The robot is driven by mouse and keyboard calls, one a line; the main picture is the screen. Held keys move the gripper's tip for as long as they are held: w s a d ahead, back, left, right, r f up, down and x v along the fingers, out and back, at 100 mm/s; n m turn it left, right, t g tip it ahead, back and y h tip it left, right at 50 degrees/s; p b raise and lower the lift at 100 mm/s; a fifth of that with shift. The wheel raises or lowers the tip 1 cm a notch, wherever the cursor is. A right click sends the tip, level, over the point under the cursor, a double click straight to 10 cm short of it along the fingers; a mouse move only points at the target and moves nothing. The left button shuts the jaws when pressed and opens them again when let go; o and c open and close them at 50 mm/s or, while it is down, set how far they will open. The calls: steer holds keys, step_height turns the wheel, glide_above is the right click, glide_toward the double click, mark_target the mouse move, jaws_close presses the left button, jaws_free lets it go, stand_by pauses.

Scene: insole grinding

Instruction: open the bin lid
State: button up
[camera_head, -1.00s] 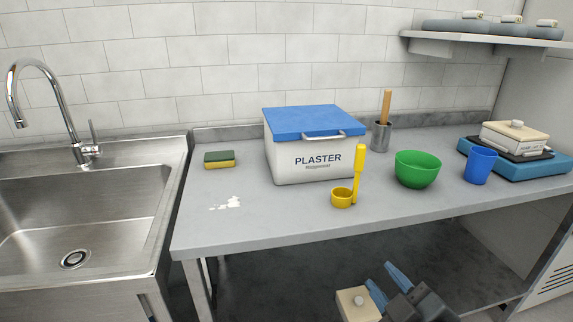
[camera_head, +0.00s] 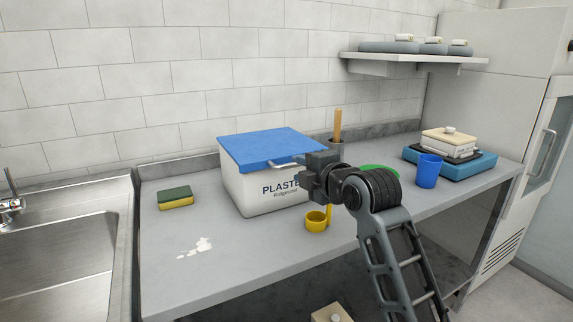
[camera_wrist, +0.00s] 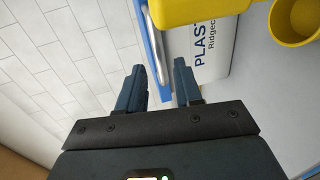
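The white plaster bin (camera_head: 260,190) stands on the grey counter with its blue lid (camera_head: 265,148) closed. A metal handle (camera_head: 284,164) sticks out from the lid's front edge. My gripper (camera_wrist: 160,75) is open, with two dark blue fingers apart and nothing seen held between them. In the head view my wrist is at the bin's right front, close to the handle, and hides part of the bin's front; the fingers are not clear there. In the wrist view the lid's blue edge (camera_wrist: 146,30) runs just ahead of the fingers. I cannot tell whether they touch the handle.
A yellow scoop (camera_head: 315,222) stands before the bin, close under my wrist. A green bowl (camera_head: 379,169) is partly hidden behind my arm. A blue cup (camera_head: 427,171) and a blue scale (camera_head: 478,165) are right.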

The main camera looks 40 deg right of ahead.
mark_target(293, 166)
steer(key=shift+x, duration=2.7)
steer(key=shift+c, duration=0.4)
jaws_close()
